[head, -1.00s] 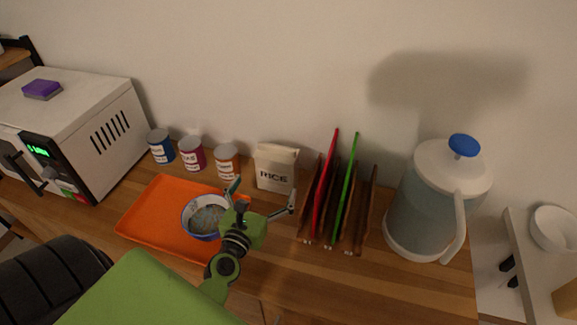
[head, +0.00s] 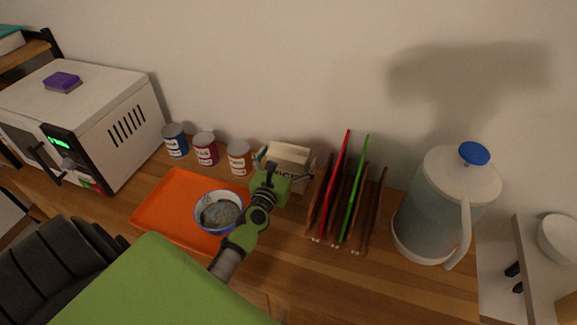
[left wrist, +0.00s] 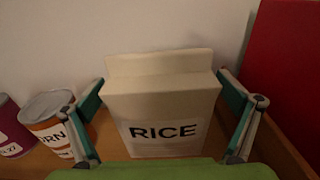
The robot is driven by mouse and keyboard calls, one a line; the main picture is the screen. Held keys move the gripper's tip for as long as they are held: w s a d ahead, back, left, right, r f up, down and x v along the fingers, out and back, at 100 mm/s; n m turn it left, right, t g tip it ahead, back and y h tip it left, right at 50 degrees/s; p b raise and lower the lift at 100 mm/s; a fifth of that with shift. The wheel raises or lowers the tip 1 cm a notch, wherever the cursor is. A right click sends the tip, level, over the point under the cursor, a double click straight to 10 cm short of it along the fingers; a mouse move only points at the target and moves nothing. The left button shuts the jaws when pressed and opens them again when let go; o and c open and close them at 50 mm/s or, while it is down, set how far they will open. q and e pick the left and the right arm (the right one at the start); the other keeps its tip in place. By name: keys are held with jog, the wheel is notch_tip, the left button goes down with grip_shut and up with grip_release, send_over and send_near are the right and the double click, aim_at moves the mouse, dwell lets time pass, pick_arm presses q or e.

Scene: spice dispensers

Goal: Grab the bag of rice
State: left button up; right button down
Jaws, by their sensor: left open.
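The bag of rice (head: 289,153) is a beige carton with a folded top, upright on the wooden counter against the wall. In the left wrist view the bag (left wrist: 163,106) fills the middle, with "RICE" on its front. My left gripper (head: 284,164) is open in front of the bag, its fingers at either side. In the left wrist view the left gripper (left wrist: 166,112) has one finger left and one finger right of the bag, with small gaps visible. In the head view the gripper hides the lower front of the bag. My right gripper is not in view.
A rack with red and green boards (head: 341,190) stands close right of the bag. Cans, the nearest an orange-labelled one (head: 239,158), stand to its left. An orange tray (head: 160,211) holds a bowl (head: 219,213). A water jug (head: 440,205) stands at the right.

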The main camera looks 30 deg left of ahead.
pick_arm(q)
jog(key=shift+s, duration=0.1)
jog(key=c, duration=1.6)
jog(key=shift+r, duration=0.15)
jog(key=c, duration=0.4)
jog(key=shift+o, duration=0.2)
